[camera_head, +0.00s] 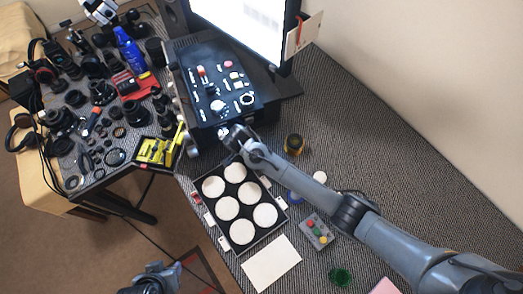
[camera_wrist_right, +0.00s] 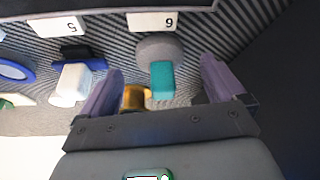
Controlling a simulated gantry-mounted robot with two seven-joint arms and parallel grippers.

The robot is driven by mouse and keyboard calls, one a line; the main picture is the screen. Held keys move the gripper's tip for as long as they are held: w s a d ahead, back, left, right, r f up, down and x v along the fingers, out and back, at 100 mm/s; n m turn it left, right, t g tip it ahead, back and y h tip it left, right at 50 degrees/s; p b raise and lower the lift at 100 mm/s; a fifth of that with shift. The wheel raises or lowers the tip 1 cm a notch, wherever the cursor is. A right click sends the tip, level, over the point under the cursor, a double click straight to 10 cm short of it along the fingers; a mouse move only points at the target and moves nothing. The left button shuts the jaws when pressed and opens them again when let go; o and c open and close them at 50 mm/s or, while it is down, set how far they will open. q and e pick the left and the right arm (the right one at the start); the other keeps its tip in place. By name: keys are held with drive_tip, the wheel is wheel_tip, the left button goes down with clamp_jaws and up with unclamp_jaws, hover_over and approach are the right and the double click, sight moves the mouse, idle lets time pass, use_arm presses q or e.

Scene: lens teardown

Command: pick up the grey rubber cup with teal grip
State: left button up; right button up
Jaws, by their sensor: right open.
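The grey rubber cup (camera_wrist_right: 160,45) with its teal grip (camera_wrist_right: 162,80) shows in the right wrist view, near the card marked 6. My right gripper (camera_wrist_right: 162,64) is open, with one finger on each side of the teal grip. Gaps show between the fingers and the grip. In the head view my right gripper (camera_head: 228,133) is above the far end of the disc tray, by the control box, and I cannot make out the cup there. My left gripper (camera_head: 158,277) is low at the left of the head view; its jaws are unclear.
The black tray (camera_head: 219,237) holds several white discs. The black control box (camera_head: 213,88) and monitor stand behind. An amber jar (camera_head: 293,144), a button box (camera_head: 317,231) and white paper (camera_head: 271,263) lie around. In the wrist view, a white piece with blue (camera_wrist_right: 73,84) is left of the cup.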

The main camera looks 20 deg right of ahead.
drive_tip(key=x, duration=0.2)
drive_tip(key=shift+w+d+f+b, duration=0.1)
drive_tip(key=shift+d+f+b, duration=0.1)
drive_tip(key=shift+b, duration=0.1)
drive_tip(key=shift+f, duration=0.3)
drive_tip(key=shift+c, duration=0.3)
drive_tip(key=c, duration=1.1)
drive_tip(key=shift+r, duration=0.1)
